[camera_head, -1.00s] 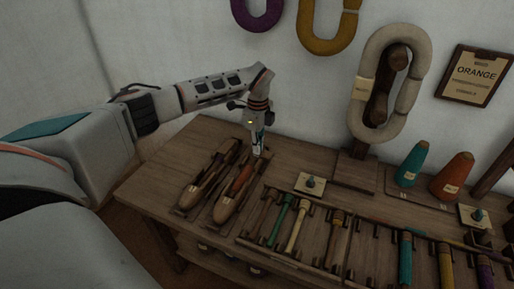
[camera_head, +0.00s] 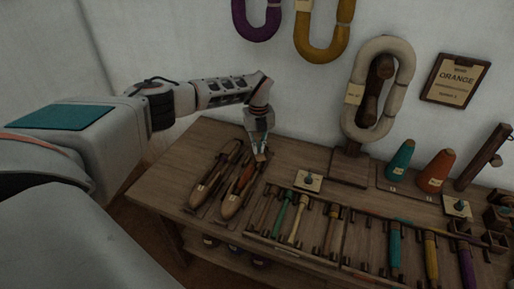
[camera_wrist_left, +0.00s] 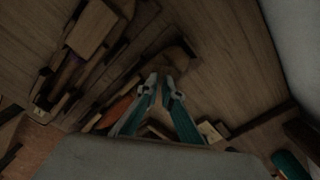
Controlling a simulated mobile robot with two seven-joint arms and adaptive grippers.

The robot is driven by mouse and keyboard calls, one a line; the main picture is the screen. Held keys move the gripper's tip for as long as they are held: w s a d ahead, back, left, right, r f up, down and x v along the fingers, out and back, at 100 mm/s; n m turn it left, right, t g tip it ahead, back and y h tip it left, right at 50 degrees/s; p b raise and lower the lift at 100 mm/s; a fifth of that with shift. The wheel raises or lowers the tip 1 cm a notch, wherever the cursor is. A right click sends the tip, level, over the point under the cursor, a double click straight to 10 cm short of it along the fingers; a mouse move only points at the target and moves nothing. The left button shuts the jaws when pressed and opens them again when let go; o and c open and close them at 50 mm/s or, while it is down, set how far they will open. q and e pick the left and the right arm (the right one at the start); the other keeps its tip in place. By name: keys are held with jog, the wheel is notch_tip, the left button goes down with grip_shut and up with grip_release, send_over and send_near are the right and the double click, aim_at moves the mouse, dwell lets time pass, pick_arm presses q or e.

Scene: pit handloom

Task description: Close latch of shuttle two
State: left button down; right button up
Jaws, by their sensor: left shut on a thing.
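Two wooden boat-shaped shuttles lie side by side on the table. The right one, which I take as shuttle two (camera_head: 229,206), carries an orange-red bobbin (camera_head: 245,177). My left gripper (camera_head: 261,156) points down at its far end. In the left wrist view, the teal fingers (camera_wrist_left: 162,84) are close together over the brown end of this shuttle (camera_wrist_left: 178,58). They are shut on a small part there, apparently the latch, which they mostly hide. The left shuttle (camera_head: 203,193) lies apart from the gripper. My right gripper is not in view.
A rack with several coloured bobbins (camera_head: 395,250) fills the right front of the table. A small pale plate with a peg (camera_head: 308,181) lies right of the gripper. Teal (camera_head: 400,160) and orange (camera_head: 435,171) cones stand farther right. The table behind the shuttles is clear.

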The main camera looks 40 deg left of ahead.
pick_arm(q)
jog(key=m, duration=0.4)
jog(key=shift+p, duration=0.35)
jog(key=shift+s+a+m, duration=0.1)
jog(key=shift+m, duration=1.3)
jog(key=c, duration=2.5)
grip_release()
jog(key=shift+r, duration=0.1)
notch_tip(320, 180, up, 12)
